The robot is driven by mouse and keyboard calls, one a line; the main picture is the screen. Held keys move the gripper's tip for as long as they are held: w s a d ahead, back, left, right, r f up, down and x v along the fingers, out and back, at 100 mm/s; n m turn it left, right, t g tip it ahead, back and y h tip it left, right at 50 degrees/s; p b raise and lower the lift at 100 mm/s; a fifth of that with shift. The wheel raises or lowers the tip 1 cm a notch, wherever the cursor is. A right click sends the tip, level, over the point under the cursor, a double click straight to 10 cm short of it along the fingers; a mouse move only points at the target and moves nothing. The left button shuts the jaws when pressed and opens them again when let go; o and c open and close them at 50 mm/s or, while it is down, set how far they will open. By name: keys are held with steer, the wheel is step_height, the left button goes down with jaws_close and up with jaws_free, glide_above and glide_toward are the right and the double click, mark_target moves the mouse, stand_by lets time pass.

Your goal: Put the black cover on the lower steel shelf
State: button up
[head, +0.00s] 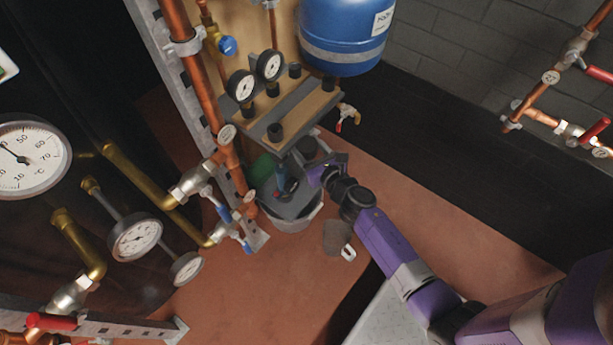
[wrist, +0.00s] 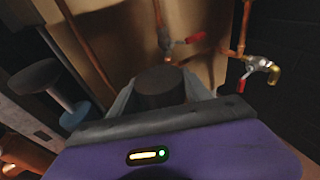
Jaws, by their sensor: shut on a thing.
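My gripper (head: 316,162) is shut on a black cover (wrist: 160,88), a short dark cylinder between the two grey fingers in the wrist view. In the head view a dark round piece at the gripper, likely this cover (head: 307,147), shows just below the upper shelf's right front edge. The lower steel shelf (head: 292,208) is a grey plate under the upper shelf, left of my gripper. A blue piece with a dark top (head: 286,180) stands on it; it also seems to show at the left in the wrist view (wrist: 48,85). I cannot tell whether the cover touches the shelf.
The upper shelf (head: 252,131) overhangs and carries several black knobs and two gauges (head: 255,76). A bucket (head: 290,224) stands below the lower shelf. Copper pipes and valves (head: 228,160) close off the left. A red-handled tap (head: 347,117) is at the right.

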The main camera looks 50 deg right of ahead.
step_height(320, 180, down, 13)
steer(key=b, duration=0.9)
steer(key=shift+r+b, duration=0.15)
steer(key=shift+b, duration=0.2)
steer(key=o, duration=1.3)
steer(key=shift+r, duration=0.15)
steer(key=p+v, duration=0.1)
steer(key=v, duration=1.1)
